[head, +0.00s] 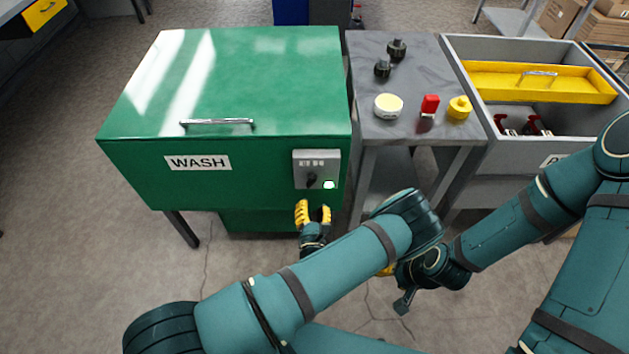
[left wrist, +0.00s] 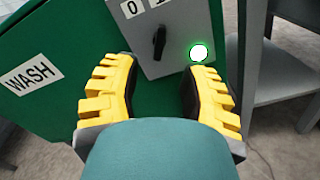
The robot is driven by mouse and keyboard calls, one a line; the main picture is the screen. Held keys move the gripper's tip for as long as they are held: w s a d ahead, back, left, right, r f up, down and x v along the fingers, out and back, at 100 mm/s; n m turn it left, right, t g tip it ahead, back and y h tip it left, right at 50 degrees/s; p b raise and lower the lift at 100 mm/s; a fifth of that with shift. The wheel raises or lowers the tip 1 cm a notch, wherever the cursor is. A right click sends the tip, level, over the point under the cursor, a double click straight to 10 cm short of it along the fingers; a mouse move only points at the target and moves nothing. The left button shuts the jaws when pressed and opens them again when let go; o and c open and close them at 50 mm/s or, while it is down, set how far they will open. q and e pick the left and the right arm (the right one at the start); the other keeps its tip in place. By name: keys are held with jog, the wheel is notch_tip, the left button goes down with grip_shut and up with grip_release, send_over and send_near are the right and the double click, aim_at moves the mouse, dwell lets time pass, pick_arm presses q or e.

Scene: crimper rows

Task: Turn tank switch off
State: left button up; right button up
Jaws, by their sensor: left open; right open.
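The green tank (head: 225,165) with the WASH label has a grey switch panel (head: 302,162) on its front right. A black knob (head: 311,179) sits on the panel beside a glowing white-green lamp (head: 329,184). In the left wrist view the knob (left wrist: 158,42) is seen beyond my fingers, under the marks 0 and 1; which mark it points at is unclear. My left gripper (head: 313,213) is open and empty, just below the panel and apart from the knob. Its yellow fingers (left wrist: 160,92) frame the panel's lower part. My right gripper (head: 386,270) is mostly hidden behind my left arm.
A grey table (head: 420,65) right of the tank bears black knobs (head: 396,50), a pale round piece (head: 388,105), a red switch (head: 430,104) and a yellow piece (head: 459,107). A grey bin (head: 480,150) with a yellow tray (head: 535,82) stands further right.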

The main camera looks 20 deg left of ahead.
aim_at(313, 183)
pick_arm(q)
jog(key=b+x, duration=0.1)
jog(key=x, duration=0.9)
jog(key=shift+b, duration=0.35)
jog(key=shift+s, duration=0.1)
grip_shut()
